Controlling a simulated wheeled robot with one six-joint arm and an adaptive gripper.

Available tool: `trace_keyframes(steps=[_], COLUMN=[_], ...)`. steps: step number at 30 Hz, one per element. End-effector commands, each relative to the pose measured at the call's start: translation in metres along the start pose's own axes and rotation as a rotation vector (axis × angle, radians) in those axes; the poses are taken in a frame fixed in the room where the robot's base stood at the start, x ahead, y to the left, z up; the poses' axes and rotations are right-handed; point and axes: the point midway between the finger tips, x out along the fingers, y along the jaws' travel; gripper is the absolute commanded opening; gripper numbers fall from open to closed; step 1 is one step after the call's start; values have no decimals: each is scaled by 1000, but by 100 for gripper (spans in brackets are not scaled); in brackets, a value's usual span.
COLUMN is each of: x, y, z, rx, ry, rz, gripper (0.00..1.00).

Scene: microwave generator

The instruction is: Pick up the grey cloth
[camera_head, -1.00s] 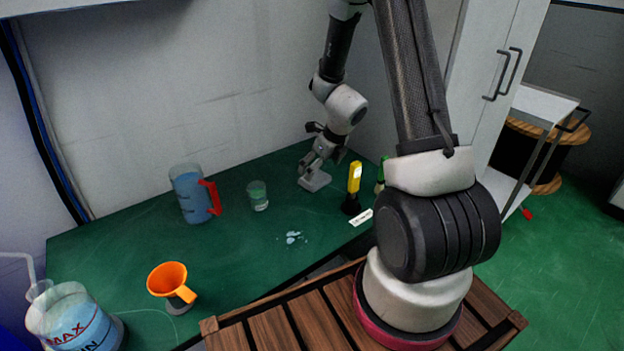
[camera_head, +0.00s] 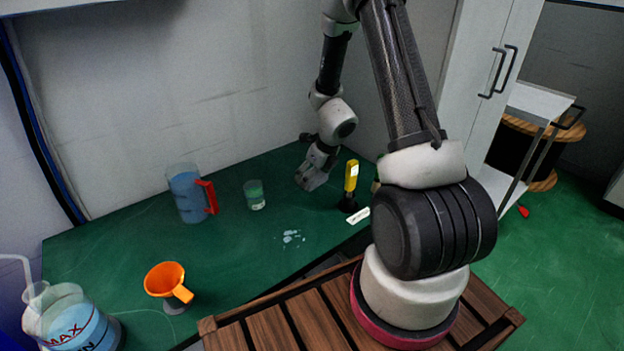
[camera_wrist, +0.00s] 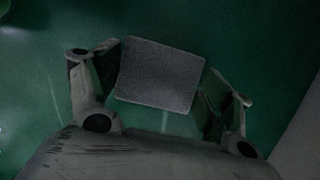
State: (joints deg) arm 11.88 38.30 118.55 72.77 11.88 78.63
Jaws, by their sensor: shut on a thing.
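The grey cloth (camera_wrist: 160,75) is a flat, roughly square grey piece in the wrist view, between the two fingers of my gripper (camera_wrist: 160,85). The fingers touch or nearly touch its left and right sides. In the head view my gripper (camera_head: 313,178) is low at the back of the green table, left of a yellow-handled tool. The cloth shows there only as a light grey patch at the fingertips, mostly hidden by the gripper. My gripper is shut on the cloth. I cannot tell whether the cloth is clear of the tabletop.
The yellow tool (camera_head: 351,178) stands close to the right of my gripper, by a white label (camera_head: 358,216). A glass (camera_head: 255,195) and blue jug (camera_head: 188,196) stand left. A spill (camera_head: 291,237) lies in front. An orange funnel (camera_head: 166,281) and large beaker (camera_head: 72,325) are front left.

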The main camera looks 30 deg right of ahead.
Motion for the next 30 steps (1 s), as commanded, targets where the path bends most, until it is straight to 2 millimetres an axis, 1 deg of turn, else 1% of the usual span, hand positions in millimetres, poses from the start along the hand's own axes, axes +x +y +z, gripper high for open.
trace_keyframes(steps=[7,11,14,21,24,27,30], x=[-3,-12,-26,-69,-83,-90,-93], y=[0,0,0,1,0,0,0], z=[1,6,12,29,35,37,38], rx=[-1,-3,-5,-6,-2,-2,-1], ry=[0,-2,-3,-3,-2,-1,0], rz=[0,0,-1,-1,0,0,0], gripper=[65,65,65,65,65,65,65])
